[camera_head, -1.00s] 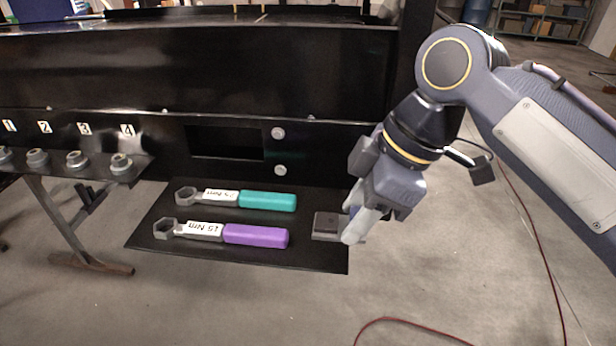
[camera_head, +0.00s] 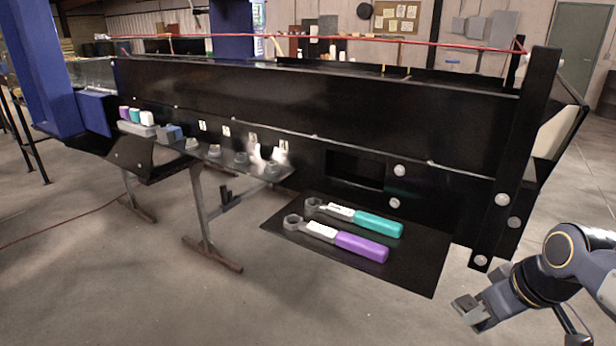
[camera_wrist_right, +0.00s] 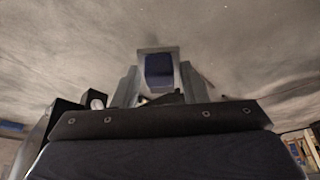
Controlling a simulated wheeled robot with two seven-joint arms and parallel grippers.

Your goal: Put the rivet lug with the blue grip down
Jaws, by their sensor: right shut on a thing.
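My right gripper (camera_head: 480,312) is at the lower right of the head view, to the right of the black shelf and apart from it. It is shut on a small blocky part (camera_head: 464,302), taken as the rivet lug, dark grey from here. In the right wrist view its dark blue grip (camera_wrist_right: 158,70) shows between the two fingers (camera_wrist_right: 158,88), with a pale frame around it. The lug is held up in the air over the floor. My left gripper is not in view.
A black shelf (camera_head: 290,243) carries a teal-handled wrench (camera_head: 378,224) and a purple-handled wrench (camera_head: 361,246). Numbered sockets (camera_head: 241,159) line the conveyor (camera_head: 300,95). At the left, purple, teal and white pieces (camera_head: 135,115) stand near a blue-grey block (camera_head: 170,133). A dark post (camera_head: 520,150) stands near my right arm.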

